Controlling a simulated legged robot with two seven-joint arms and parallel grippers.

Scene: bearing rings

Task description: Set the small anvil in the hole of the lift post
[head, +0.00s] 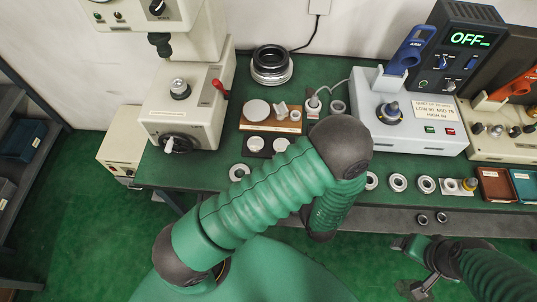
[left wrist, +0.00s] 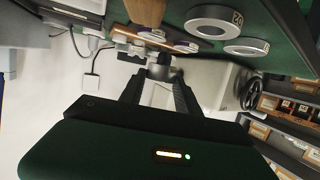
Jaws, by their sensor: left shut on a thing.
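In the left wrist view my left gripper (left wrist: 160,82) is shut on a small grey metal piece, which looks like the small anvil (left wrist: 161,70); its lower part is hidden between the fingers. In the head view the left gripper and the piece are hidden behind my green arm. A round silver fitting, which looks like the lift post (head: 180,88), stands on the cream press base at the left; its hole cannot be made out. My right arm is at the lower right of the head view, and its gripper (head: 414,288) is too unclear to judge.
A wooden board (head: 245,127) with pale discs lies right of the press. Black and silver rings (head: 271,64) are stacked behind it. Several loose rings (head: 398,183) line the front edge. A heater box (head: 407,138) stands at the right. The wrist view shows a black handwheel (left wrist: 251,92).

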